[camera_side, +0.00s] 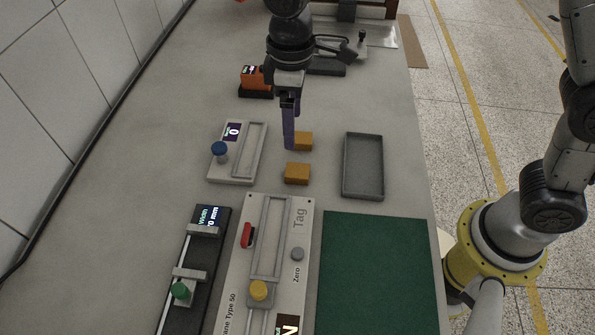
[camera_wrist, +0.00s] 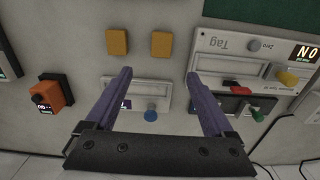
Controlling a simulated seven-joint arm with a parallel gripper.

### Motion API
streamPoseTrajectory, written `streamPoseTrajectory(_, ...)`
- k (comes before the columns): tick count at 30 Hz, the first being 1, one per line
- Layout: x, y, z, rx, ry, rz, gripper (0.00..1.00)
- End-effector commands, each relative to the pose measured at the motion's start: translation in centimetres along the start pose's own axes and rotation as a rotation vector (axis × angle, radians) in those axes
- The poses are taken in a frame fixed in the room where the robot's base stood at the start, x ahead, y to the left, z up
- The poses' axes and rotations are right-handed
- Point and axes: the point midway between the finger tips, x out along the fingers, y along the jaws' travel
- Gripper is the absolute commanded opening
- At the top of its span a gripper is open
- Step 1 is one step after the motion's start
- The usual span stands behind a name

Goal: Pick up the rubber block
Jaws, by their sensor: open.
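Two small orange-tan blocks lie on the bench; I cannot tell which is the rubber block. The far block (camera_side: 304,141) is partly behind my gripper (camera_side: 289,146) in the side view, and the near block (camera_side: 297,173) is apart from it. In the wrist view the far block is on the left (camera_wrist: 117,42) and the near block on the right (camera_wrist: 161,44). My gripper (camera_wrist: 160,73) is open, with purple fingers pointing down and nothing between them. Both blocks show beyond the fingertips, so neither is held. The exact height of the tips above the bench is unclear.
An empty grey tray (camera_side: 363,166) lies right of the blocks. A device with a blue knob (camera_side: 219,150) is at left, an orange device (camera_side: 254,78) behind. The Tag panel (camera_side: 300,235), a green mat (camera_side: 375,270) and a dark slider device (camera_side: 195,265) are nearer.

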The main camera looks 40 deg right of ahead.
Motion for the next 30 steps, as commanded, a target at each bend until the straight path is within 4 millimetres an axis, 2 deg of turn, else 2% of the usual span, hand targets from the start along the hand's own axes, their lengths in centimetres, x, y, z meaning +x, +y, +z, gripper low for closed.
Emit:
streamPoseTrajectory(12, 6.9, 0.0, 0.2, 0.001, -0.001, 0.0, 0.88)
streamPoseTrajectory(20, 8.7, -0.1, 0.3, 0.001, 0.0, 0.0, 0.88)
streamPoseTrajectory(26, 11.4, -0.3, 1.1, 0.001, -0.002, -0.001, 0.88)
streamPoseTrajectory(30, 12.9, -0.2, 0.9, 0.001, 0.001, 0.0, 0.88)
